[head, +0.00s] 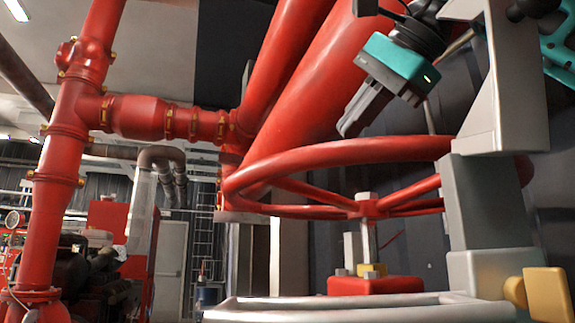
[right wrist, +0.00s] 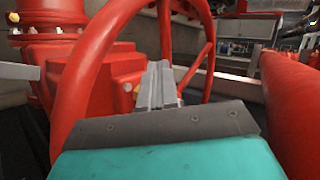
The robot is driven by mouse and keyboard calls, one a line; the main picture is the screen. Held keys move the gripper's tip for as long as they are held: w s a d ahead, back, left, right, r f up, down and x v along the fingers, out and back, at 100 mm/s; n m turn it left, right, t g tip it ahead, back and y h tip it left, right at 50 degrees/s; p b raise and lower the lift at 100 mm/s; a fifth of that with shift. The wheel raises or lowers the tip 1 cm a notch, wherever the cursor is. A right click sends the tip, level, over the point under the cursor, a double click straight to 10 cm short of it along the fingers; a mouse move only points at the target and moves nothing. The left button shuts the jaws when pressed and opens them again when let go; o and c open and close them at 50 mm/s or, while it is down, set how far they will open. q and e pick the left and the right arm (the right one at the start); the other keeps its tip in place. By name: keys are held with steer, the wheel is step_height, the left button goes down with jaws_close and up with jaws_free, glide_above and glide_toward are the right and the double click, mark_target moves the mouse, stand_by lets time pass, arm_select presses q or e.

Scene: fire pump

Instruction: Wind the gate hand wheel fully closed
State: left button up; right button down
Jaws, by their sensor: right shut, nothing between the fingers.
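The red gate hand wheel (head: 300,158) stands in the middle right of the head view, seen nearly edge-on, with its spokes meeting at a hub on a pale stem. A red valve block (head: 375,286) sits below the stem. My right gripper (head: 350,129), with a teal body and grey fingers, points down just above the rim. Its fingers are shut and empty. In the right wrist view the fingers (right wrist: 155,82) lie over the wheel's opening, with the curved rim (right wrist: 88,75) to their left. Whether they touch the wheel I cannot tell. My left gripper is not in view.
Thick red pipes (head: 318,85) slope up behind the wheel. A red pipe run (head: 150,116) stands at the left. In the right wrist view a large red pipe (right wrist: 290,112) is close on the right. A grey door (head: 170,262) is in the background.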

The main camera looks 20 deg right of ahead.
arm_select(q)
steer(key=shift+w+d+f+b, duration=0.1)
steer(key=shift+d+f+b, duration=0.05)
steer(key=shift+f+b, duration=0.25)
arm_select(e)
steer(key=x, duration=1)
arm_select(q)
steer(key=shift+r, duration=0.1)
arm_select(e)
steer(key=shift+s+d, duration=0.1)
steer(key=shift+d, duration=0.05)
